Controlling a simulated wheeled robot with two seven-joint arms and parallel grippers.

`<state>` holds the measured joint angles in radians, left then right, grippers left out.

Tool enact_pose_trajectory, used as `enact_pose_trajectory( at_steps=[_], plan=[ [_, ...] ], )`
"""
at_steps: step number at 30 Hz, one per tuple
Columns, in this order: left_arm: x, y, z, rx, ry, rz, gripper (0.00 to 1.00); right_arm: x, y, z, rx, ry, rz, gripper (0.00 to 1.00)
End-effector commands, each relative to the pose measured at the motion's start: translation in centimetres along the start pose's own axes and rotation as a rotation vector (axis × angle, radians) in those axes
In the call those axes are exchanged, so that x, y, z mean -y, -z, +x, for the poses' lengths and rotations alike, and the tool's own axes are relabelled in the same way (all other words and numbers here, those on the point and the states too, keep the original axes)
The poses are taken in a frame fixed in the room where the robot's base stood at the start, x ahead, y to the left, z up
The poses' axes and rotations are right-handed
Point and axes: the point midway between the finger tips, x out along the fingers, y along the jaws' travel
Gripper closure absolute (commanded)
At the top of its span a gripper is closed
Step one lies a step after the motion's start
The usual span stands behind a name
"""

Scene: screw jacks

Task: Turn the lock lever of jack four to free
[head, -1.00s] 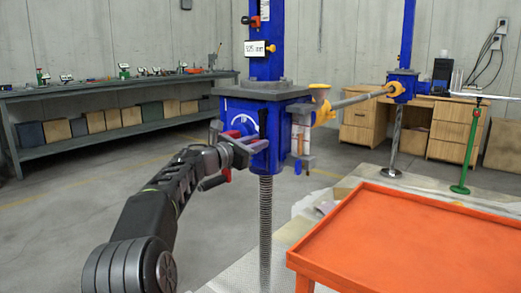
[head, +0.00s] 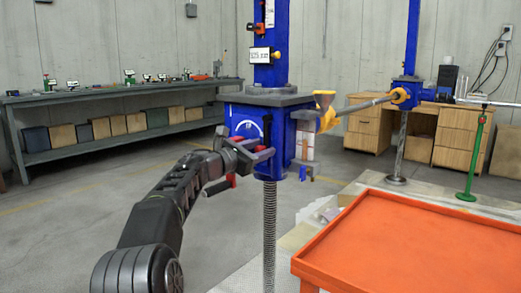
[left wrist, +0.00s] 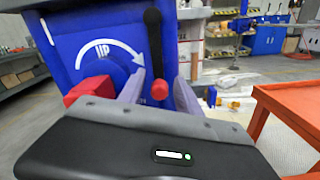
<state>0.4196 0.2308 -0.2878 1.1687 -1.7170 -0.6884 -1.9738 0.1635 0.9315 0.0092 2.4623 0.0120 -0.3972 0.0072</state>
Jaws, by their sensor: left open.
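A blue screw jack (head: 297,118) stands in the middle of the head view on a threaded spindle (head: 270,225). I cannot read its number. In the left wrist view its blue face (left wrist: 75,50) carries a white curved arrow with "UP". My right gripper is out of view.
An orange tray table (head: 420,235) fills the lower right. A shaft (head: 362,104) links the jack to another blue jack (head: 405,92) behind. A green stand (head: 474,160) is at the right. A long bench (head: 110,93) lines the back left; the floor before it is clear.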

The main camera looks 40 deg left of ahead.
Motion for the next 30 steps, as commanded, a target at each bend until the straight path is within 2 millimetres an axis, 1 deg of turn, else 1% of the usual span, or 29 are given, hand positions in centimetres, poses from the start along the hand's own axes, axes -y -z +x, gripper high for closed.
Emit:
enact_pose_trajectory(
  at_steps=[5,8,11,18,21,24,30],
  plan=[
    [-0.1,0.0,-0.2,0.000,-0.002,-0.001,0.59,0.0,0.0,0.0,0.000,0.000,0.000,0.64],
    [-0.1,0.0,-0.9,-0.001,-0.002,-0.001,0.59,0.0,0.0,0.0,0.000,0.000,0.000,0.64],
    [-0.2,-0.1,-2.1,0.000,-0.004,-0.002,0.59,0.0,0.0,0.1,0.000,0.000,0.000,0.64],
    [-0.1,-0.1,-6.1,0.000,-0.002,-0.001,0.59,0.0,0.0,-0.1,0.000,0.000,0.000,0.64],
    [0.0,0.0,-7.2,0.000,-0.001,-0.001,0.59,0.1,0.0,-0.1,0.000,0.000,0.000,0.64],
    [0.0,0.0,-7.8,0.000,0.000,0.000,0.59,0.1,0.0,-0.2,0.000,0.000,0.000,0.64],
    [0.0,0.1,-7.8,0.000,0.000,0.000,0.59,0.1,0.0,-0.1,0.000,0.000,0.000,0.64]
  ],
)
